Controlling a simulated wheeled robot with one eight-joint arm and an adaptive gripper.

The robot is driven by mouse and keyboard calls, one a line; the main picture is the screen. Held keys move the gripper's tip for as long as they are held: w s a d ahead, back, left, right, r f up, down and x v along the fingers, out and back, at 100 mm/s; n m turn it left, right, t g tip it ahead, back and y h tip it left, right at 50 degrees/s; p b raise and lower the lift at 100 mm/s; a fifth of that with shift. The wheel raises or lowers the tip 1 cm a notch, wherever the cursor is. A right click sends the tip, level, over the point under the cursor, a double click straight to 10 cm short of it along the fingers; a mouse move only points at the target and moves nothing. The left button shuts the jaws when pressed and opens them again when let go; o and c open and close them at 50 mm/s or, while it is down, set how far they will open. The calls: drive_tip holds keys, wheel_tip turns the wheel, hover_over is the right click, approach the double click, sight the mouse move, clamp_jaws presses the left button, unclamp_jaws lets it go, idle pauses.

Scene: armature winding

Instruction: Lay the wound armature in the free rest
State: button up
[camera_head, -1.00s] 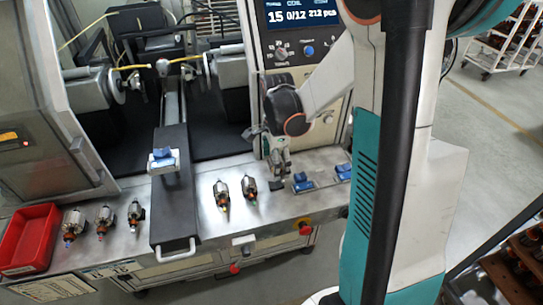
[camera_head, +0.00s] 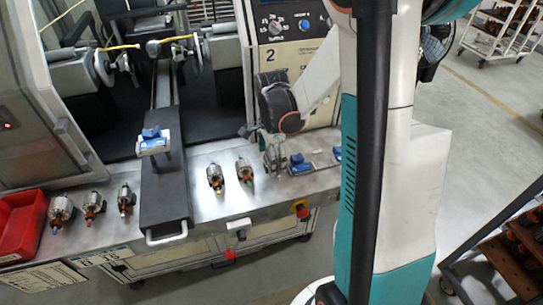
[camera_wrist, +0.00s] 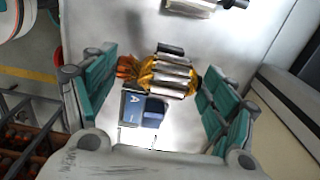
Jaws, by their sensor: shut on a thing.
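My gripper (camera_head: 275,160) is over the right part of the steel bench, just left of a blue rest (camera_head: 298,160). In the wrist view my gripper (camera_wrist: 160,73) has its teal fingers on either side of a wound armature (camera_wrist: 170,76) with copper-orange and yellow windings, and is shut on it. The armature lies across the view. Below it shows the blue rest (camera_wrist: 154,113) with a plate marked "A" (camera_wrist: 132,106), partly covered by the armature. I cannot tell whether they touch. Another blue rest (camera_head: 337,153) is farther right, partly hidden by my arm.
Several more are near the red bin (camera_head: 20,226). A black slide (camera_head: 164,195) with a blue-topped holder (camera_head: 152,141) separates them. The winding machine stands behind.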

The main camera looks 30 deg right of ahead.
drive_tip(key=shift+f+b, duration=0.3)
drive_tip(key=shift+f, duration=0.05)
idle(0.5)
drive_tip(key=o, duration=1.4)
drive_tip(key=shift+c, duration=0.2)
wheel_tip(320, 180, up, 12)
